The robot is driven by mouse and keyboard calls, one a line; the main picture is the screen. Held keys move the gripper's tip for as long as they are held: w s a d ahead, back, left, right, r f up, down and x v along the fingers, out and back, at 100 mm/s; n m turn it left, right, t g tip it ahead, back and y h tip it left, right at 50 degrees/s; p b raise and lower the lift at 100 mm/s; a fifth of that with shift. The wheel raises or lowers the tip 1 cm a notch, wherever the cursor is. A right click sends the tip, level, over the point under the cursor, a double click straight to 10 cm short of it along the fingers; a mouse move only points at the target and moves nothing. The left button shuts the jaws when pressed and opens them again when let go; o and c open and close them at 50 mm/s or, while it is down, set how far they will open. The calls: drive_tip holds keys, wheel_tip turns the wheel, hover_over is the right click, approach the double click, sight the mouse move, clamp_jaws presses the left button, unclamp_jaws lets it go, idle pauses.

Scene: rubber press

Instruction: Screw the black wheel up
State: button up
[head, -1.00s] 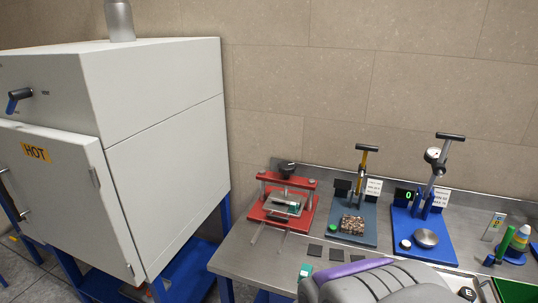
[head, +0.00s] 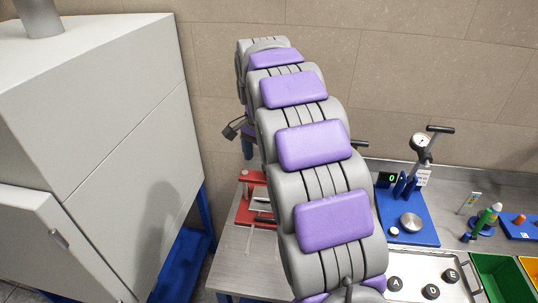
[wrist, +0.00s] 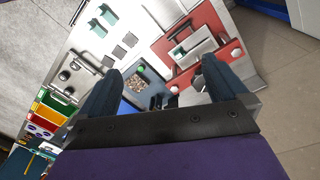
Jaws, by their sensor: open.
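The red press (head: 242,212) stands on the steel bench in the head view, mostly behind my arm. Its black wheel is hidden there. In the wrist view the press shows its red base (wrist: 209,22) and pale plates.
A large white oven (head: 90,110) stands left of the bench. A blue gauge stand (head: 408,225) is right of my arm. A steel tray (head: 432,282) and a green bin (head: 500,275) lie at the front right. The wall is close behind.

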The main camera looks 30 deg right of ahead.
drive_tip(key=w+d+r+m+p, duration=0.1)
drive_tip(key=w+d+m+p, duration=0.7)
drive_tip(key=w, duration=0.6)
drive_tip(key=shift+n+t, duration=0.4)
drive_tip(key=shift+n, duration=0.1)
drive_tip(key=f, duration=0.5)
drive_tip(key=d+f, duration=0.1)
drive_tip(key=f, duration=1)
drive_tip(key=shift+s+d+f, duration=0.1)
drive_tip(key=shift+s+d, duration=0.05)
drive_tip(key=shift+d, duration=0.2)
drive_tip(key=shift+d+f, duration=0.15)
drive_tip(key=shift+f, duration=0.55)
drive_tip(key=shift+r, duration=0.1)
drive_tip(key=c, duration=1.1)
